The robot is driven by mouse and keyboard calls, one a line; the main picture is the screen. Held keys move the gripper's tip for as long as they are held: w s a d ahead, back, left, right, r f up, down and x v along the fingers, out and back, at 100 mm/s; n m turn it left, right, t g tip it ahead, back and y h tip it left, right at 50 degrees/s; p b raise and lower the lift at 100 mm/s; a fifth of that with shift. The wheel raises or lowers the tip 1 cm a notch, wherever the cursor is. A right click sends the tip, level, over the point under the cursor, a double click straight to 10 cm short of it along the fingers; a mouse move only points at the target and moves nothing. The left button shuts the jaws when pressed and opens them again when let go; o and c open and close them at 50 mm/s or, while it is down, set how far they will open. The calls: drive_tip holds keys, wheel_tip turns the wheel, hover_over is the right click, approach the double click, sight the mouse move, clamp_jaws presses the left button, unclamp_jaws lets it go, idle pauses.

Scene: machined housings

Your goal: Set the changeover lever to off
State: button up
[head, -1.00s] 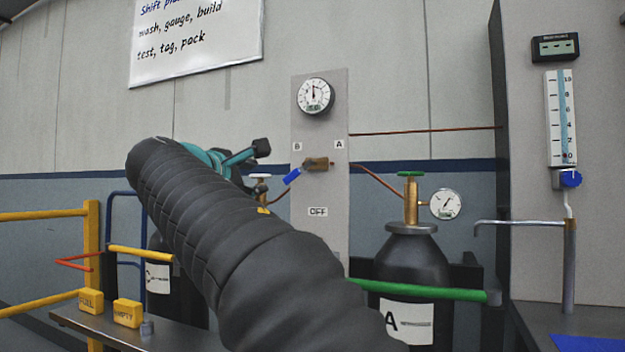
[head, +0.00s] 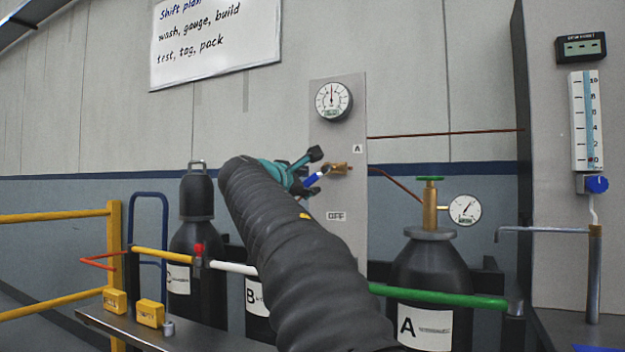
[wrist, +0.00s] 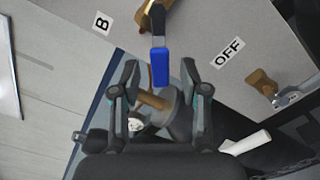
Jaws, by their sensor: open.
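The changeover lever has a blue handle (head: 315,178) on a brass valve (head: 340,169) on the grey panel (head: 350,235). The handle points down and left from the valve, on the B side. In the wrist view the blue handle (wrist: 160,68) lies between the fingertips of my gripper (wrist: 162,76). My gripper is open, with a finger on each side of the handle; I cannot tell whether either touches. The OFF label (head: 336,216) is below the valve, the A label (head: 357,149) above right. The B label (wrist: 102,23) shows in the wrist view; my gripper hides it in the head view.
A round gauge (head: 333,101) is above the valve. Cylinder A (head: 430,270), with a green handwheel (head: 430,180), stands at right behind a green bar (head: 440,296). Cylinder B's label (head: 257,296) shows behind my arm. A yellow rail (head: 55,216) is at left.

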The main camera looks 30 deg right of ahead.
drive_tip(key=shift+x, duration=1.1)
